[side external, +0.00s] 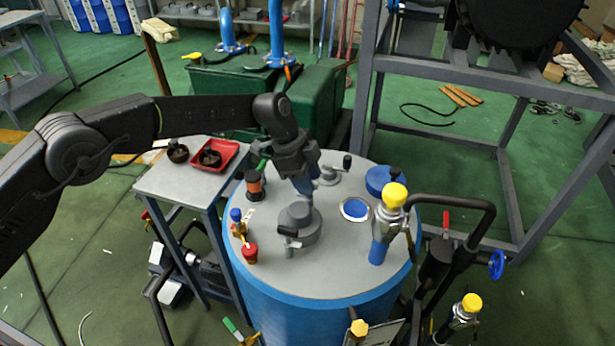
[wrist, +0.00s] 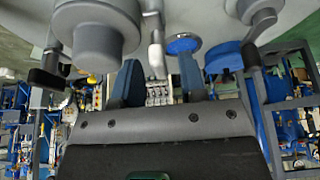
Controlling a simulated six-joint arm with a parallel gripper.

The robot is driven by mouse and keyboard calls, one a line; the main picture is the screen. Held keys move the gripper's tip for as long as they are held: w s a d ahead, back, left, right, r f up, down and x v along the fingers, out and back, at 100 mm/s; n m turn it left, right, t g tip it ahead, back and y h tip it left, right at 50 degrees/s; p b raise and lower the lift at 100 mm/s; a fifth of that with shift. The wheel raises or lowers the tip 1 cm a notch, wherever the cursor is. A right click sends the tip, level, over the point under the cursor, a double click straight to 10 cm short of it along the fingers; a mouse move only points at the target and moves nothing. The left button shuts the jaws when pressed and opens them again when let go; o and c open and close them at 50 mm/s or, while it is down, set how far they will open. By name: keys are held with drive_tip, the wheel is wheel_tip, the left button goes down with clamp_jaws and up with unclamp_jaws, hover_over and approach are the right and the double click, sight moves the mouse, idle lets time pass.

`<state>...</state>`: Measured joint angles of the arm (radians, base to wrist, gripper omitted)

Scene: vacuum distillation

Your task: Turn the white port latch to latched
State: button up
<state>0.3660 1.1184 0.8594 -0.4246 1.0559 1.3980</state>
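My gripper (side external: 305,188) points down over the blue vessel's grey lid (side external: 325,262), just behind the central grey cylinder. In the wrist view its two blue fingers (wrist: 158,72) stand apart. A slim whitish lever, apparently the white port latch (wrist: 155,52), shows between the fingers, with space on both sides. I cannot tell whether it touches a finger. The port with a blue centre (side external: 355,209) lies right of my gripper and also shows in the wrist view (wrist: 184,45). I cannot make out the latch clearly in the side view.
The grey cylinder (side external: 300,222) with a black handle stands close to my gripper. A crank with a black knob (side external: 347,162) is behind it. A blue cap (side external: 382,180) and a yellow-topped fitting (side external: 394,196) stand to the right. A red tray (side external: 214,155) sits on the side table.

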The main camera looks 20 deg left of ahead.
clamp_jaws()
idle(0.5)
drive_tip(key=n+t, duration=0.1)
drive_tip(key=n, duration=0.3)
drive_tip(key=shift+s+n+t+y, duration=0.1)
drive_tip(key=shift+n+t+y, duration=0.2)
drive_tip(key=shift+n+t, duration=0.1)
drive_tip(key=n+t+y, duration=0.1)
drive_tip(key=n, duration=0.3)
drive_tip(key=shift+n, duration=0.3)
drive_tip(key=n+t+y, duration=0.1)
drive_tip(key=n, duration=0.3)
drive_tip(key=shift+s+d, duration=0.1)
drive_tip(key=shift+n+t+y, duration=0.3)
drive_tip(key=shift+n+y, duration=0.7)
drive_tip(key=shift+n, duration=1.3)
